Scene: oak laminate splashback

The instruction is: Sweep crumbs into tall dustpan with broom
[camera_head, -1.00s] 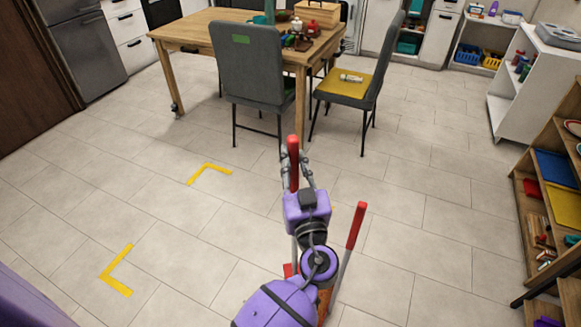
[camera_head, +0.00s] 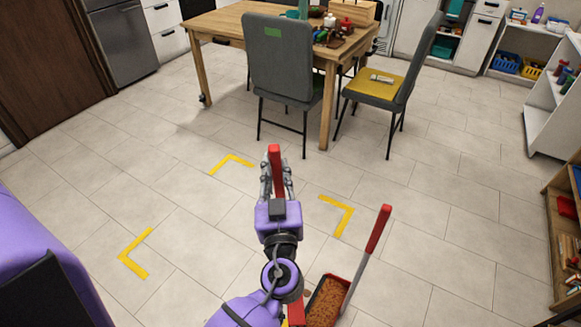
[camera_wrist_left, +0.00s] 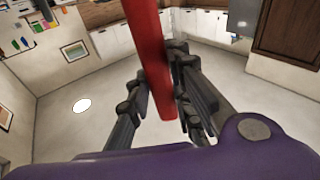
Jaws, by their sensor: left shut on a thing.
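My left gripper (camera_head: 275,178) is shut on the red handle of the broom (camera_head: 275,155), which stands nearly upright above the floor. In the left wrist view the red handle (camera_wrist_left: 151,60) runs between the dark fingers (camera_wrist_left: 158,105). The broom's head is hidden behind my arm. The tall dustpan stands right of my forearm, with a red-rimmed pan (camera_head: 345,289) and a long grey stick ending in a red grip (camera_head: 378,228). Speckled brown material, which looks like crumbs, shows inside the pan. My right gripper is not in view.
Yellow corner marks (camera_head: 340,215) lie on the pale tiled floor. A wooden table (camera_head: 215,25) with a grey chair (camera_head: 281,60) and a yellow-seated chair (camera_head: 385,88) stands ahead. Shelves (camera_head: 567,235) line the right side. The floor between is clear.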

